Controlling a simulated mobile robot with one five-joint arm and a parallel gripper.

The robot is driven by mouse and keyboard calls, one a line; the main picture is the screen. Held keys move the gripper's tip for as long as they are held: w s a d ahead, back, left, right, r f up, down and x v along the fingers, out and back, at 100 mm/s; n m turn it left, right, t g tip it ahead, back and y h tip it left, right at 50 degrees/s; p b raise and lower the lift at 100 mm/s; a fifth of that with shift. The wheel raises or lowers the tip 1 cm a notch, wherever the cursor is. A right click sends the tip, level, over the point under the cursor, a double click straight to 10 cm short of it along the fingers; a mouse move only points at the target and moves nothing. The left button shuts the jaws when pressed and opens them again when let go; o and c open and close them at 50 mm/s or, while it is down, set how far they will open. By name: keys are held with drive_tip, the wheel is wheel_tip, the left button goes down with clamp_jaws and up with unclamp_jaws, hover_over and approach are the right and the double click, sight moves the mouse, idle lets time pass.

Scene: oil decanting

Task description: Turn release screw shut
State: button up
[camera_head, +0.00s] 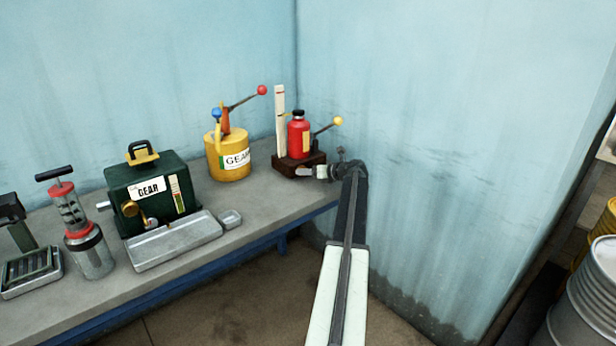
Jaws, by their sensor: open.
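A red bottle jack (298,138) with a black cap and a yellow-balled lever (337,121) stands on a dark brown base (287,166) at the bench's far right end. My gripper (312,172) is at the right front of this base, at the end of my arm, which reaches up from the bottom of the view. It is open, but its jaws are small here. The release screw cannot be made out; it may be hidden by the gripper. Whether the jaws touch it or the base cannot be told.
A yellow gear oil can (228,156), a green GEAR tank (149,193), a metal tray (174,241) and a hand pump (83,238) stand along the grey bench (247,250). Drums (590,295) stand at right.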

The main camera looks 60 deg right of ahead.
drive_tip(key=shift+w+d+f, duration=0.1)
drive_tip(key=shift+w+f, duration=0.2)
drive_tip(key=shift+w, duration=0.35)
drive_tip(key=shift+r, duration=0.1)
drive_tip(key=shift+c, duration=0.3)
clamp_jaws()
drive_tip(key=shift+a+n+g+h, duration=0.25)
drive_tip(key=shift+n+h, duration=0.35)
drive_tip(key=shift+n, duration=0.3)
drive_tip(key=shift+n+g+h, duration=0.25)
drive_tip(key=shift+n+h, duration=0.35)
drive_tip(key=shift+n, duration=0.4)
